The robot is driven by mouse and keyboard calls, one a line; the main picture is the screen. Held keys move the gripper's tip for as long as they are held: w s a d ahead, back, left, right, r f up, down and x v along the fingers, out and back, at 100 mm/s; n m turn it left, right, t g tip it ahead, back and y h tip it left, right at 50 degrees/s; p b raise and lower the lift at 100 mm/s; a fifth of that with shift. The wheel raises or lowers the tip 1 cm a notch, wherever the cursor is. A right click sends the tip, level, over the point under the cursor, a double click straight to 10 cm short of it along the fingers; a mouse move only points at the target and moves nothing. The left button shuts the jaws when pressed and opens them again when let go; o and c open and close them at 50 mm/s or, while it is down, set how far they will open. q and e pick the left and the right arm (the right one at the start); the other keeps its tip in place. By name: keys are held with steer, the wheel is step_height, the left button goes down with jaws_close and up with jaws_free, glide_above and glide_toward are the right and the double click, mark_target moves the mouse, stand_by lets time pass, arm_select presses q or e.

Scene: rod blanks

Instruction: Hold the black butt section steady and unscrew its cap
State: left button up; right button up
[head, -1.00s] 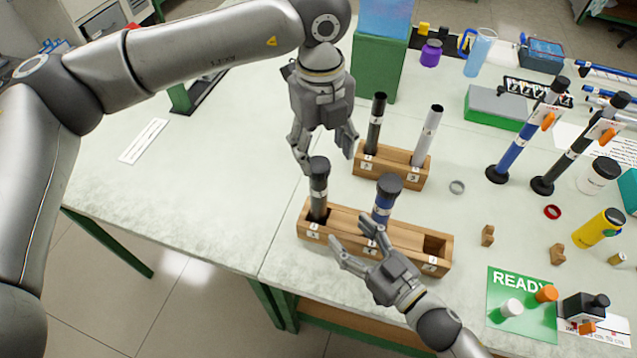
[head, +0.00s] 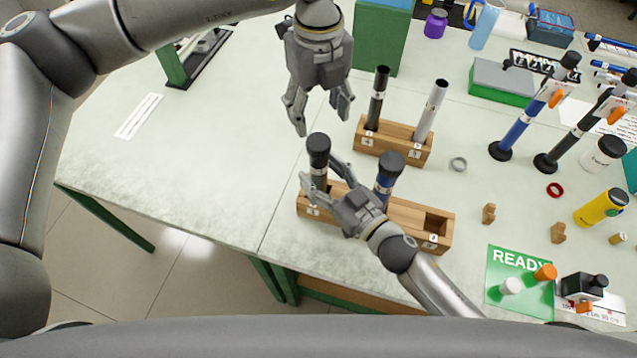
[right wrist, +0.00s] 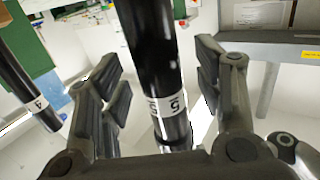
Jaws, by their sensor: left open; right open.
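The black butt section (head: 319,173) stands upright in the left slot of the front wooden rack (head: 405,214), with a wide black cap (head: 318,145) on top. My right gripper (head: 323,177) is open, its fingers on either side of the section just below the cap. In the right wrist view the dark tube (right wrist: 150,50) passes between the open fingers, with a white label reading 5; contact is not clear. My left gripper (head: 318,112) is open, pointing down above and slightly behind the cap, empty and apart from it.
A blue section (head: 384,190) with a dark cap stands close right of my right gripper. The rack's right slot is empty. A rear rack (head: 393,146) holds a black and a silver tube. A green READY mat (head: 515,262) lies at right.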

steer(key=shift+x, duration=0.8)
jaws_close()
